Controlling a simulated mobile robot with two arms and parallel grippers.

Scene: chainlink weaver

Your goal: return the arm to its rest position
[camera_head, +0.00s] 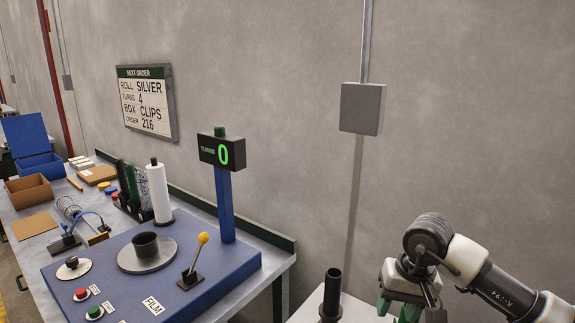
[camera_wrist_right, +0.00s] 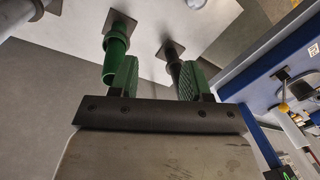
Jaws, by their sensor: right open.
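My right gripper (camera_head: 396,308) is at the lower right in the head view, with its arm coming in from the right edge. Its green fingers stand apart in the right wrist view (camera_wrist_right: 156,72), with nothing held between them. Beyond the left finger in that view, a green cylinder (camera_wrist_right: 116,48) stands on a square base. A dark post (camera_wrist_right: 172,62) on another square base shows behind the right finger. My left gripper is in neither view.
A black post (camera_head: 331,290) stands on a white surface (camera_head: 305,310) left of the gripper. The blue station (camera_head: 115,270) carries a turntable (camera_head: 147,255), a yellow-knobbed lever (camera_head: 198,254) and a counter (camera_head: 222,152) reading 0. A grey wall box (camera_head: 361,108) hangs above. The wall area above the arm is clear.

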